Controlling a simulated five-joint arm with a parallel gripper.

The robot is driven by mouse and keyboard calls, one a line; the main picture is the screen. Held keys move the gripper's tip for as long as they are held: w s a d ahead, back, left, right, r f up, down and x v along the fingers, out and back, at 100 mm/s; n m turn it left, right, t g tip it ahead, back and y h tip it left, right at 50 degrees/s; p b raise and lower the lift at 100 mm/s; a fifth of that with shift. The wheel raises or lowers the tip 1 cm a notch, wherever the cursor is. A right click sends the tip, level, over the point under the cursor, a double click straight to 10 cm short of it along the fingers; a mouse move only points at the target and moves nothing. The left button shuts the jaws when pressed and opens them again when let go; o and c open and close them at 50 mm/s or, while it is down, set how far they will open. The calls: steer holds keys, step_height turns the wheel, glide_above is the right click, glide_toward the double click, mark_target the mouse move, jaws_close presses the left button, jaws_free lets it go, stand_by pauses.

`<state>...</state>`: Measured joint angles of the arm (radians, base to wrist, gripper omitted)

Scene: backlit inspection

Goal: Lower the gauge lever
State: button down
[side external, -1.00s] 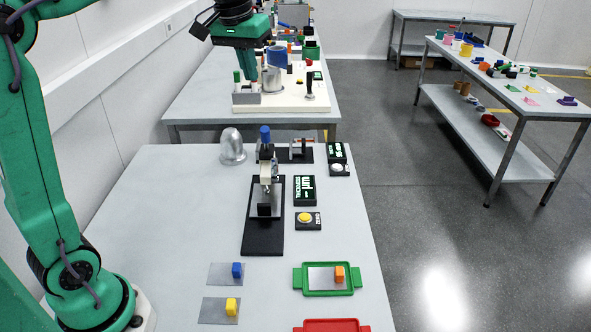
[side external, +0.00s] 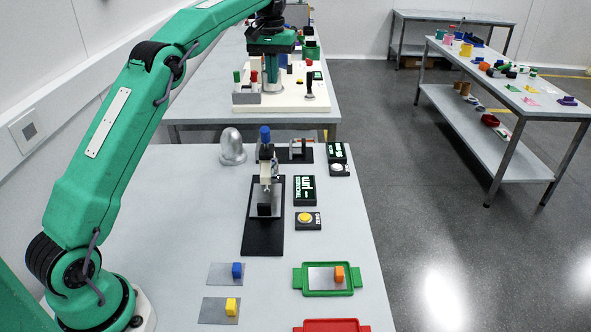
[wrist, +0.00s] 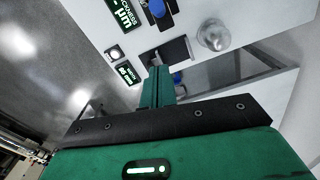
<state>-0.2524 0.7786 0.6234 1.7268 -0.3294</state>
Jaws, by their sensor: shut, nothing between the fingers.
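The gauge stands on a black base (side external: 262,236) on the near bench, with an upright arm topped by a blue knob (side external: 265,134), seemingly its lever, raised. A blue knob also shows at the top of the wrist view (wrist: 157,8). A lit thickness display (side external: 304,190) sits right of the gauge. My gripper (side external: 271,84) points down beyond the gauge, in front of the rear bench, apart from the knob. In the wrist view my fingers (wrist: 159,72) are together and empty. Another blue piece (wrist: 176,78) shows beside them; I cannot tell whether they touch.
A silver dome (side external: 232,147) stands left of the gauge. A yellow button (side external: 305,217), a second display (side external: 336,151) and a clamp-like instrument (side external: 299,150) are close by. A green tray (side external: 313,292) lies nearer.

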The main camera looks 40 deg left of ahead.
mark_target(268, 129)
steer(key=shift+w+a+f, duration=0.2)
steer(key=shift+a+f, duration=0.05)
steer(key=shift+f, duration=0.1)
steer(key=shift+f, duration=0.2)
steer(key=s+d+f, duration=0.1)
steer(key=s+f, duration=0.2)
steer(key=f, duration=0.7)
steer(key=shift+s+d+f, duration=0.2)
steer(key=shift+d+f, duration=0.1)
stand_by(0.5)
stand_by(0.4)
steer(key=shift+s+d, duration=0.85)
steer(key=shift+s+d+f, duration=0.15)
steer(key=shift+s+d, duration=0.1)
